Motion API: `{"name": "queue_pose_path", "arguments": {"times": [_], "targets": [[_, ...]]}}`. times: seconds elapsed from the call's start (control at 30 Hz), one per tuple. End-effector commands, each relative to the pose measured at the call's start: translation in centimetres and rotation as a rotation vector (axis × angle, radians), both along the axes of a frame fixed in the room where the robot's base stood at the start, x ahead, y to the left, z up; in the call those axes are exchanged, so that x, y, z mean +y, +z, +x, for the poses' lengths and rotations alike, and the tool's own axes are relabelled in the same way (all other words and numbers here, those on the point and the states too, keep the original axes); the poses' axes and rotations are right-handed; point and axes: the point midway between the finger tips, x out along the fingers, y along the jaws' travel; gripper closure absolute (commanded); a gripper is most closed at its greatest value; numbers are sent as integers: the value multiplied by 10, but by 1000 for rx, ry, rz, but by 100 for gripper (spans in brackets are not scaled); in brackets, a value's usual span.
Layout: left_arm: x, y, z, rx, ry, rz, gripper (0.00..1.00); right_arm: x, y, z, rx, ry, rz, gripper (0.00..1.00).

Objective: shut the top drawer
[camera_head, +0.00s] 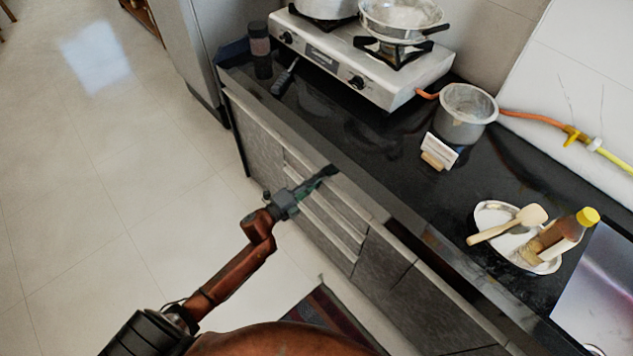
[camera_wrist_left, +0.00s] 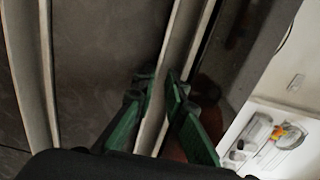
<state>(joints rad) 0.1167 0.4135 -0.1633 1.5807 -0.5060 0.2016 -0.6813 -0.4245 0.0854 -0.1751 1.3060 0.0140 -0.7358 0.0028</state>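The drawer stack (camera_head: 331,222) is in the cabinet front below the black counter, with pale strips along its fronts. My left gripper (camera_head: 325,176) is at the top drawer's upper edge, just under the counter edge. In the left wrist view, the green fingers of the left gripper (camera_wrist_left: 160,85) are apart, one on each side of a pale strip (camera_wrist_left: 181,45). I cannot tell whether they touch it. A dark space lies to the right of the strip. How far the top drawer stands out is unclear. My right gripper is not in view.
The black counter (camera_head: 375,150) holds a stove (camera_head: 365,70), a metal pot (camera_head: 466,115), a small white card stand (camera_head: 440,148) and a plate (camera_head: 490,215) with a wooden spatula and bottle. A striped mat (camera_head: 325,310) lies below. The floor at left is clear.

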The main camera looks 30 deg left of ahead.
Motion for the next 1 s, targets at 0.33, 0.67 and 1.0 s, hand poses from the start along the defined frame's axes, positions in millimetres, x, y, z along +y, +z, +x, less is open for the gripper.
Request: {"name": "queue_pose_path", "arguments": {"times": [0.33, 0.67, 1.0], "targets": [[-2, -1, 0, 1, -3, 0, 79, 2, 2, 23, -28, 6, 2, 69], [4, -3, -17, 5, -1, 1, 79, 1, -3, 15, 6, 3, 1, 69], [29, -2, -82, 4, 0, 1, 79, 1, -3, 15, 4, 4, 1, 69]]}}
